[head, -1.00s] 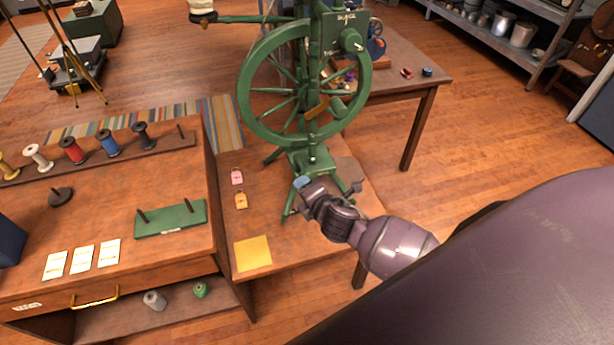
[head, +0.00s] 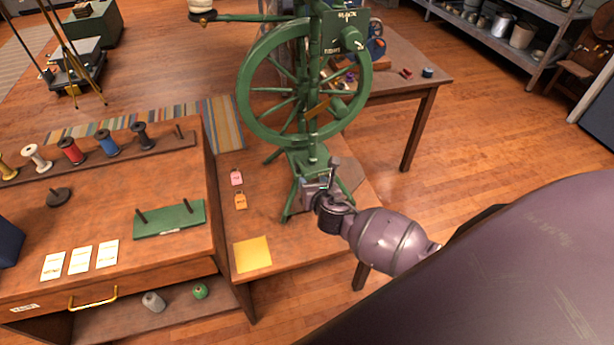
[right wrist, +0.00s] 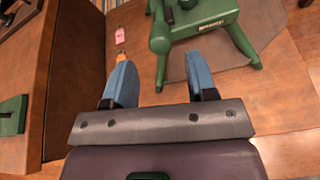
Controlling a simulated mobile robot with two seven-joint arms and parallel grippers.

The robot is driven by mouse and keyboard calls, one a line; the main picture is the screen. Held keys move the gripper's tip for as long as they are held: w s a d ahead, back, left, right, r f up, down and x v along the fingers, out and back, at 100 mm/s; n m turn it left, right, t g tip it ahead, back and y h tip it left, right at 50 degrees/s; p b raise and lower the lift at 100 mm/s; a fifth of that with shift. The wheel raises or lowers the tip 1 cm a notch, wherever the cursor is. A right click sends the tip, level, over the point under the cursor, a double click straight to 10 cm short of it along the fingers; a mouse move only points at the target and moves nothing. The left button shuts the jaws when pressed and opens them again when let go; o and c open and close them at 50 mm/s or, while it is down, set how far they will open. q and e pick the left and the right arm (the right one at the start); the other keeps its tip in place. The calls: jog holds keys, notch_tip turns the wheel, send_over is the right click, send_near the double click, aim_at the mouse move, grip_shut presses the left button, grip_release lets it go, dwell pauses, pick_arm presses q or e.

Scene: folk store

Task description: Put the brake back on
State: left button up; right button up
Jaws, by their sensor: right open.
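A green spinning wheel (head: 249,119) stands upright on the low wooden table. My left gripper is not in view.
Pink (head: 236,177) and orange (head: 240,200) tags and a yellow sheet (head: 253,254) lie left of the wheel. A cabinet (head: 170,265) with spools and a green peg board (head: 170,219) stands further left. Another table (head: 420,95) is behind at right.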

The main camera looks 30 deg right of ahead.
aim_at(308, 177)
jog(key=shift+b+x, duration=0.55)
jog(key=shift+x, duration=2.45)
jog(key=shift+c, duration=0.5)
grip_shut()
